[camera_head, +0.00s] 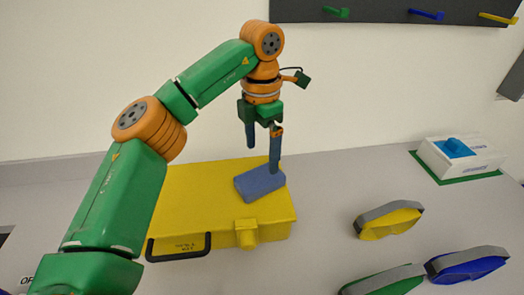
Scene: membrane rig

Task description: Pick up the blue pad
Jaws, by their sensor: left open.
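A slate-blue pad (261,185) lies flat on the top of a yellow case (185,195), near the case's right end. My left gripper (262,158) points down just above it, open, with nothing between its two blue fingers. One fingertip overlaps the pad's far edge in the picture; I cannot tell whether it touches. The other finger ends higher up, to the left. My right gripper does not show.
The case has a black handle (180,248) and a yellow latch (247,233) in front. At right stand a white box with a blue top piece (455,148) and yellow (388,221), blue (467,265) and green (384,281) curved pieces. A dark hook rail (390,12) hangs behind.

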